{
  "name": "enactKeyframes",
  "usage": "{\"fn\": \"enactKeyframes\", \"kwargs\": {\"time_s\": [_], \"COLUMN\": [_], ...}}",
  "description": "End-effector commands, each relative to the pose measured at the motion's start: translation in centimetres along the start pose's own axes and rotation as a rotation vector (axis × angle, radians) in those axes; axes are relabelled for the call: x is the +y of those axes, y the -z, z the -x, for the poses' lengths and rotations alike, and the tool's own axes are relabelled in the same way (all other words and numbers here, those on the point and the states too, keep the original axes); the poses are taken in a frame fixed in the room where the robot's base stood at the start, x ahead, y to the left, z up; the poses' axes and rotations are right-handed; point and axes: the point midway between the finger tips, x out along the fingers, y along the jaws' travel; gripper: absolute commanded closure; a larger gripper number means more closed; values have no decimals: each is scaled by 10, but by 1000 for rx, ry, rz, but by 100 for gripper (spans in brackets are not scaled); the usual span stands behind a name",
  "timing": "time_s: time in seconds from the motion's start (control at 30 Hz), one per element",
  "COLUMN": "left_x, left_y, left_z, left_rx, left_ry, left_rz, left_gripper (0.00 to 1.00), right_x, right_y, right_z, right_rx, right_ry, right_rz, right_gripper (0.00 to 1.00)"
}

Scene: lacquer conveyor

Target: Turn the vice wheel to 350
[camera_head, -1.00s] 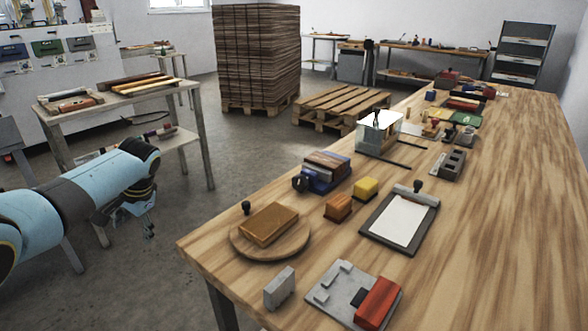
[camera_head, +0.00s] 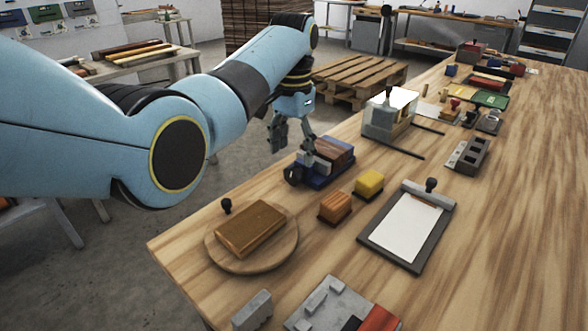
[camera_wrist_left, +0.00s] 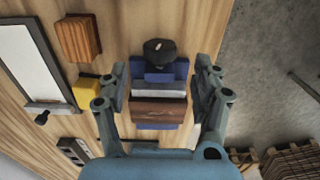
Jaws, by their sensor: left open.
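The blue vice (camera_head: 327,179) stands near the left edge of the workbench with a brown wooden block (camera_head: 334,152) in it. Its dark wheel (camera_head: 292,175) faces the near left end. In the left wrist view the black wheel (camera_wrist_left: 159,51) shows beyond the blue vice body (camera_wrist_left: 160,70), with the block (camera_wrist_left: 158,111) nearer. My left gripper (camera_head: 292,147) points down at the vice. In the left wrist view its fingers (camera_wrist_left: 160,88) are spread wide, one on each side of the vice, and nothing is between them in grip. My right gripper is not in view.
An orange block (camera_head: 335,207) and a yellow block (camera_head: 369,184) stand right of the vice. A round wooden board (camera_head: 286,246) with a brown block (camera_head: 250,228) lies nearer. A clipboard (camera_head: 408,226) and a clear box (camera_head: 390,115) are also close.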

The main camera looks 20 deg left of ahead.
Motion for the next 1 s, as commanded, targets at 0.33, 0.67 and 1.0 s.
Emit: {"fn": "enactKeyframes", "kwargs": {"time_s": [0.33, 0.67, 1.0], "left_x": [0, 0, -1], "left_y": [-1, -1, -1], "left_z": [-54, -58, -58], "left_rx": [-2, 0, 0], "left_ry": [0, 0, 1], "left_rz": [1, 1, 1], "left_gripper": [34, 34, 76], "right_x": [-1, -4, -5], "right_y": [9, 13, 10], "right_z": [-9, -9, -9], "right_rx": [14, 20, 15], "right_ry": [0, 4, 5], "right_rz": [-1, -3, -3], "right_gripper": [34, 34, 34]}}
